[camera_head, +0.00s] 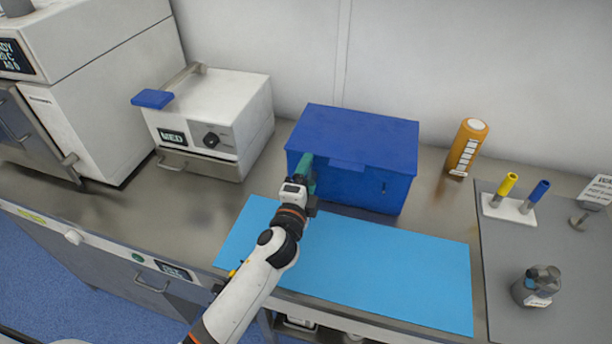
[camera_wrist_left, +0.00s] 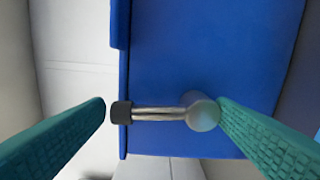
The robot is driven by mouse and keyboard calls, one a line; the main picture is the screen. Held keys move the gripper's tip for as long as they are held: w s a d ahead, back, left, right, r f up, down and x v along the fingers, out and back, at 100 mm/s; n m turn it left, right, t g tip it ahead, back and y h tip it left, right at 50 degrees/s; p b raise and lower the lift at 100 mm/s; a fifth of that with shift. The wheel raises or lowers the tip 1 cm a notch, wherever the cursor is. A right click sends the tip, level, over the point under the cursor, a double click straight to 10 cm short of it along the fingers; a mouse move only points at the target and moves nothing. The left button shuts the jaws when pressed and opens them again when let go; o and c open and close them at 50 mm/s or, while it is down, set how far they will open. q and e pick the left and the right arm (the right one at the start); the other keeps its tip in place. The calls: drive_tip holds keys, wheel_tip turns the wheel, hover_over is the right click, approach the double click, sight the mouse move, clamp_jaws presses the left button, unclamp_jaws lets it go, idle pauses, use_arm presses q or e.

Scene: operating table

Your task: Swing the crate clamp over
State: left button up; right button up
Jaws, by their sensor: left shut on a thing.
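The blue crate (camera_head: 350,130) stands at the back of the counter, its lid down. In the left wrist view, the crate clamp (camera_wrist_left: 160,113) is a metal lever with a round pivot at one end and a black tip at the other, lying against the blue crate face (camera_wrist_left: 200,50). My left gripper (camera_head: 307,168) is at the left part of the crate's front. The head view hides this clamp behind the gripper. My right gripper is not in view.
A light blue mat (camera_head: 390,270) lies clear in front of the crate. An orange bottle (camera_head: 466,148), a holder with yellow and blue tubes (camera_head: 511,210) and a grey jar (camera_head: 536,287) are to the right.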

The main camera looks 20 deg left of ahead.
use_arm(q)
drive_tip(key=shift+w+a+r, duration=0.1)
drive_tip(key=shift+w+r, duration=0.05)
drive_tip(key=shift+r, duration=0.35)
drive_tip(key=o, duration=1.1)
drive_tip(key=shift+o, duration=0.6)
drive_tip(key=shift+f, duration=0.2)
drive_tip(key=shift+f, duration=0.1)
drive_tip(key=s+b, duration=0.2)
drive_tip(key=s, duration=1)
drive_tip(key=shift+a+b, duration=0.15)
drive_tip(key=shift+b, duration=0.15)
drive_tip(key=shift+s, duration=0.1)
